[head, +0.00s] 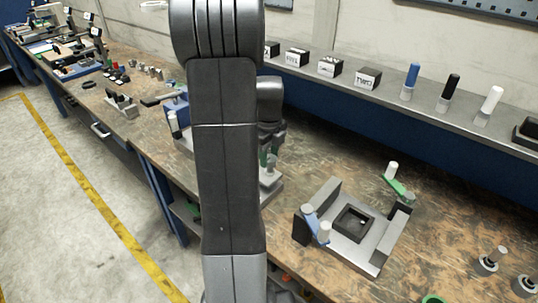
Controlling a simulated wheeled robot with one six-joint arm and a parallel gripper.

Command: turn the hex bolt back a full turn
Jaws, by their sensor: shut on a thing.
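My gripper (271,138) shows only in part behind my dark arm, which crosses the middle of the head view. It points down over a grey metal fixture (271,186) on the bench. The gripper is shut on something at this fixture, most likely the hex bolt. The bolt itself and the fingertips are hidden by my arm, so I cannot see the bolt's angle. A green piece and a small grey cylinder show beside the gripper on the fixture.
A grey clamp plate (345,252) with a black square frame (354,223) and blue and green levers stands to the right. A shelf (430,116) with black boxes and coloured handles runs along the wall. Knobs (487,262) stand at the right front. Brown bench top (440,215) lies bare between them.

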